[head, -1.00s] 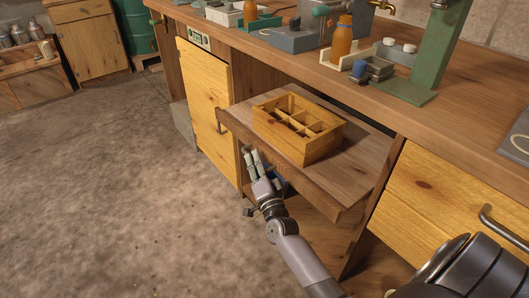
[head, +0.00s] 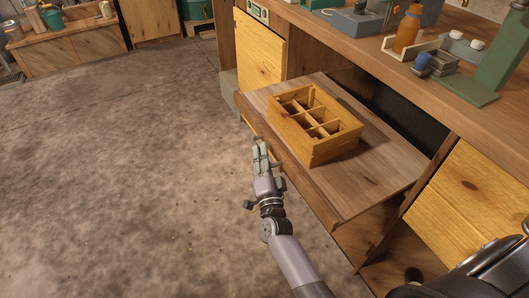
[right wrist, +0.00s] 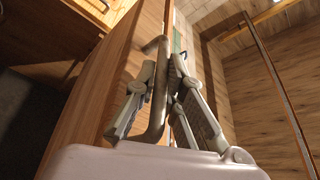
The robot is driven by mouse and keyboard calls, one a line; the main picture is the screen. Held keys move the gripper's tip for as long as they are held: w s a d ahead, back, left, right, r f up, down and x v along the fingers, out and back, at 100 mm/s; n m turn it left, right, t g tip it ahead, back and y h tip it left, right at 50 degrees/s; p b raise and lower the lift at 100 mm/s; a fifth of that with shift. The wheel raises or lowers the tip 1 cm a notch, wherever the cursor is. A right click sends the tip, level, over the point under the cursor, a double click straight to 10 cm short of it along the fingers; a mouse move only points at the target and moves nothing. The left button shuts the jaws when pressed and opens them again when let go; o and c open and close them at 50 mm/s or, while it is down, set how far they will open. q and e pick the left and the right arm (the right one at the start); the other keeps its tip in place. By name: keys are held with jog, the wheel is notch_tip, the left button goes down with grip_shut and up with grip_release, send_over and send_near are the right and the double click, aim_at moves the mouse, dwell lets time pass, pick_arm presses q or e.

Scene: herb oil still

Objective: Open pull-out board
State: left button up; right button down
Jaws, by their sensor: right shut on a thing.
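The pull-out board (head: 385,186) is a flat wooden shelf sticking out from under the workbench. A wooden crate with compartments (head: 318,152) stands on it. My right gripper (head: 261,150) is at the board's front edge, on its left part. In the right wrist view my right gripper (right wrist: 160,85) is shut on the bent metal handle (right wrist: 157,95) of the board's front (right wrist: 118,70). My left gripper is out of view.
The bench top (head: 350,40) above holds an orange bottle (head: 408,30), a green stand (head: 497,60) and small trays. A wooden cabinet door (head: 258,65) is left of the board, a drawer front (head: 470,200) right. The concrete floor (head: 120,190) in front is clear.

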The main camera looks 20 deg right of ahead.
jog(key=c, duration=1.7)
grip_release()
jog(key=shift+o, duration=0.2)
jog(key=shift+s, duration=0.1)
jog(key=v, duration=1.2)
